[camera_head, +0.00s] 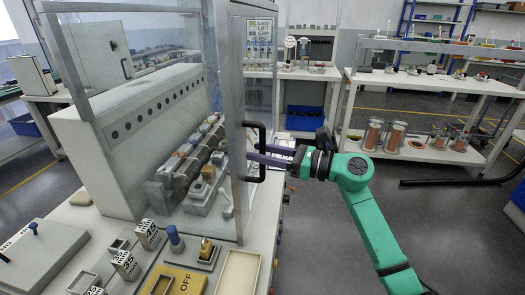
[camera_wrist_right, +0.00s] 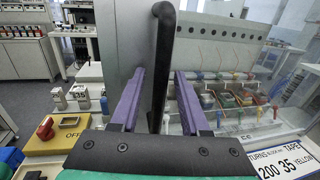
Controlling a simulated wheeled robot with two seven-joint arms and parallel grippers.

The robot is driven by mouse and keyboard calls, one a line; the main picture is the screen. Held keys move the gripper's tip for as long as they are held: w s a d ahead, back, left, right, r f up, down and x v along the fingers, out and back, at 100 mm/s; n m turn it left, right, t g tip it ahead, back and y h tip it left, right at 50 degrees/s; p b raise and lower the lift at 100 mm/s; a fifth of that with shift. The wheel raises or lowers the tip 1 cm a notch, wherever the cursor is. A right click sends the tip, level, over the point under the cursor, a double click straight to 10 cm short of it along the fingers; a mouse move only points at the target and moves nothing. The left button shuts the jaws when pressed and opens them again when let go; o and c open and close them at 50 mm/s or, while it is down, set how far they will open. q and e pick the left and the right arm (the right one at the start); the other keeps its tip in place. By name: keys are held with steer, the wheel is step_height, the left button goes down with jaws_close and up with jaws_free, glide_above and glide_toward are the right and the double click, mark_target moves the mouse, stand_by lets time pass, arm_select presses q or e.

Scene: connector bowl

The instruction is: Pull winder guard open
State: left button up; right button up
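The winder guard (camera_head: 239,75) is a tall clear-panelled cover with a grey metal frame around the winding machine. Its black bar handle (camera_head: 262,136) stands upright on the frame at the guard's right edge. My right gripper (camera_head: 256,156) reaches in from the right at handle height. In the right wrist view, the two purple fingers (camera_wrist_right: 158,74) are apart, with the black handle (camera_wrist_right: 163,45) between them. A gap shows on each side of the handle, so the gripper is open around it. My left gripper is not in view.
Several labelled blocks (camera_head: 126,265), a yellow OFF plate (camera_head: 178,281) and a cream tray (camera_head: 238,272) lie on the bench before the guard. Shelves with copper spools (camera_head: 395,137) stand at the back right. The floor right of the bench is clear around my arm.

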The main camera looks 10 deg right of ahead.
jaws_close()
stand_by(1.2)
